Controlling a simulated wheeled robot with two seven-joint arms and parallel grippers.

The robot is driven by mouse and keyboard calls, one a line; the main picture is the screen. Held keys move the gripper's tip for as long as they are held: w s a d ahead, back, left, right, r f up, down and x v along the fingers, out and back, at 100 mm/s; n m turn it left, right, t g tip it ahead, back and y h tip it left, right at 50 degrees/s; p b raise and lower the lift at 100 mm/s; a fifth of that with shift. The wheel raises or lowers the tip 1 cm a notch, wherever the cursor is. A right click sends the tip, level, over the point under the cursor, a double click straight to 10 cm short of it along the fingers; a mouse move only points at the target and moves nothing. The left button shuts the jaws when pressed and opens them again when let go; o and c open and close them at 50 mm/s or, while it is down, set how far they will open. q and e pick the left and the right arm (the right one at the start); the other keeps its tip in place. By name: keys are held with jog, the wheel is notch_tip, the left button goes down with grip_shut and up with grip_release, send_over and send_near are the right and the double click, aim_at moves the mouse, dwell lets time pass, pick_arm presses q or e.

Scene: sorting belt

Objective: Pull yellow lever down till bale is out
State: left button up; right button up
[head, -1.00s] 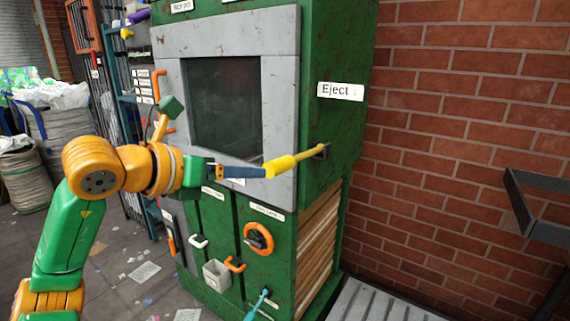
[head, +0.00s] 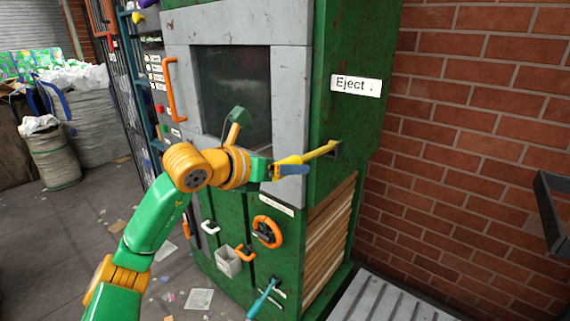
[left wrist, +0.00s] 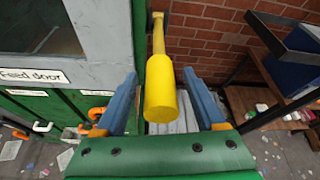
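The yellow lever (head: 318,152) sticks out from the right side of the green press (head: 345,40), beneath a white "Eject" sign (head: 356,86). My left gripper (head: 291,172) is at the lever's thick outer end. In the left wrist view its blue fingers (left wrist: 164,108) are open, one on each side of the yellow lever handle (left wrist: 161,92), with a gap visible on both sides. A brown layered block, apparently the bale (head: 328,240), sits inside the press's lower side opening. My right gripper is not in view.
A grey slatted platform (head: 385,300) lies on the floor beside the press. A dark metal frame (head: 552,215) stands at the far right by the brick wall (head: 470,120). An orange handwheel (head: 267,232) and a teal handle (head: 262,296) stick out from the press front.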

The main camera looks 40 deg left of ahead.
pick_arm(q)
jog(key=shift+s+r, duration=0.1)
jog(key=shift+s, duration=0.05)
grip_shut()
dwell(1.1)
